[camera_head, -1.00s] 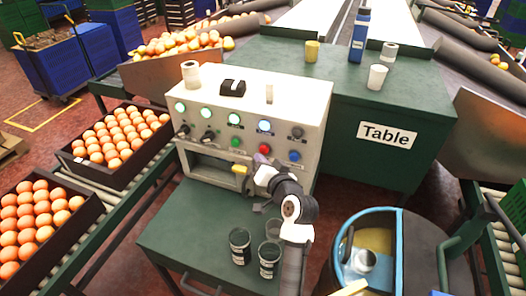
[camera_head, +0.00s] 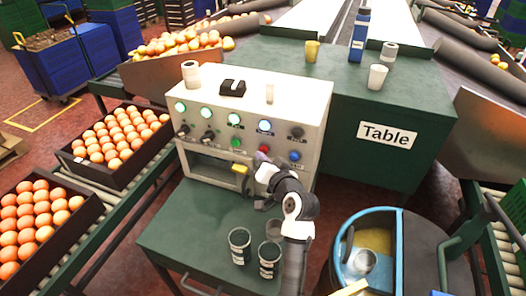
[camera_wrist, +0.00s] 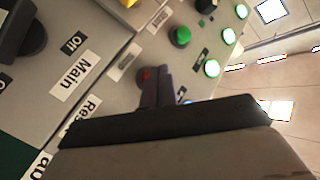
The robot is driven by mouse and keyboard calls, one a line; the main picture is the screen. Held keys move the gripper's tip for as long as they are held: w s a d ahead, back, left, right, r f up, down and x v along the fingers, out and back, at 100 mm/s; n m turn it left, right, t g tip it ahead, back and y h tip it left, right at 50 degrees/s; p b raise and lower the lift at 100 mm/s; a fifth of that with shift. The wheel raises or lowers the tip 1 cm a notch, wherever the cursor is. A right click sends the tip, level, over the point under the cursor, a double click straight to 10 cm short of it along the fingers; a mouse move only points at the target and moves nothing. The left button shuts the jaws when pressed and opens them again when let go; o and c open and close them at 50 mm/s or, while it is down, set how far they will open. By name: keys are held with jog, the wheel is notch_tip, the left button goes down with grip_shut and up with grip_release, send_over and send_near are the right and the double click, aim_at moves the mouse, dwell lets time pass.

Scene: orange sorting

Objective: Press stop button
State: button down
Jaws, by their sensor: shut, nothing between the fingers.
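The pale control panel (camera_head: 222,131) carries rows of knobs, lights and buttons. On its lower right are a green button (camera_head: 238,142), a red button (camera_head: 264,148) and a blue button (camera_head: 295,155). No label reading stop can be made out. My gripper (camera_head: 260,157) is just below the red button, in front of the panel. In the wrist view the dark purple fingers (camera_wrist: 155,88) are together and empty, and partly cover the red button (camera_wrist: 146,75). Whether they touch it, I cannot tell. The green button (camera_wrist: 180,36) is clear of them.
A yellow handle or knob (camera_head: 240,169) sits on the panel near my gripper. Cups (camera_head: 240,246) stand on the green surface below. A green table (camera_head: 430,105) stands behind, with cups and a blue bottle. Crates of oranges (camera_head: 92,172) line the left.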

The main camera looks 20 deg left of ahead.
jog(key=shift+w, duration=0.55)
dwell(0.5)
dwell(0.4)
jog(key=shift+s, duration=1)
jog(key=shift+s, duration=0.1)
jog(key=s, duration=0.4)
jog(key=shift+s+a+p, duration=0.1)
jog(key=shift+s+p, duration=0.25)
jog(key=shift+s, duration=0.05)
